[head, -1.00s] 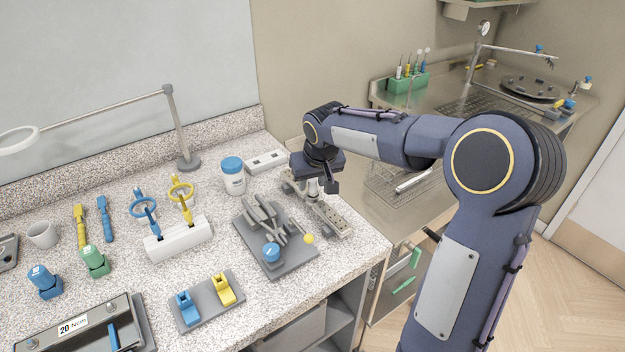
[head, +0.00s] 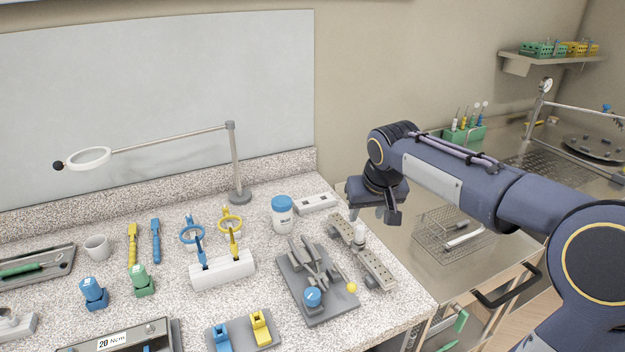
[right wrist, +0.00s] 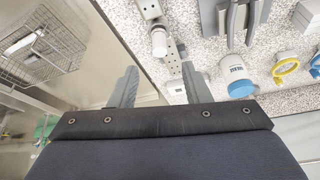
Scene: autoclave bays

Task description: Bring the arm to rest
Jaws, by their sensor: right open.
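My right gripper (head: 386,216) hangs from the right arm (head: 450,178) near the counter's right edge, beside the far part of a grey metal rail with a white-topped post (head: 359,233). In the right wrist view its two grey fingers (right wrist: 160,84) are apart, with nothing between them. The rail (right wrist: 168,52) and its post (right wrist: 159,42) lie beyond the fingertips, apart from them. My left gripper is in neither view.
A lamp (head: 236,165) stands behind. On the right, a steel bench holds a wire basket (head: 448,238). An open drawer (head: 510,288) is below.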

